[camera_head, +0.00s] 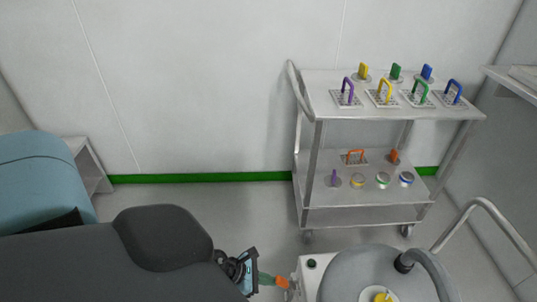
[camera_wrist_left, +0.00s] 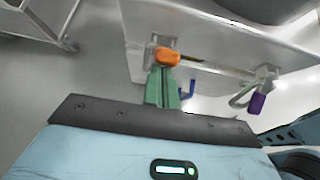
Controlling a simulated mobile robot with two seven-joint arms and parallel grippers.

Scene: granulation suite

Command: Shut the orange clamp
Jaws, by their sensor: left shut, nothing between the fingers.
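The orange clamp (camera_head: 283,282) shows as a small orange piece at the left side of a white machine body, low in the head view. In the left wrist view the orange piece (camera_wrist_left: 167,56) lies right at the tips of my fingers, on a metal fitting. My left gripper (camera_head: 268,280) has green fingers, shut together with nothing between them; they also show in the left wrist view (camera_wrist_left: 163,86). The fingertips meet or nearly meet the clamp; I cannot tell whether they touch. My right gripper is not in view.
The white machine body (camera_head: 307,273) has a dark button, beside a large grey round lid (camera_head: 345,272). A metal cart (camera_head: 330,112) holds several coloured handles on its shelves. In the left wrist view, a purple handle (camera_wrist_left: 257,103) and a blue piece (camera_wrist_left: 191,88) sit nearby.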

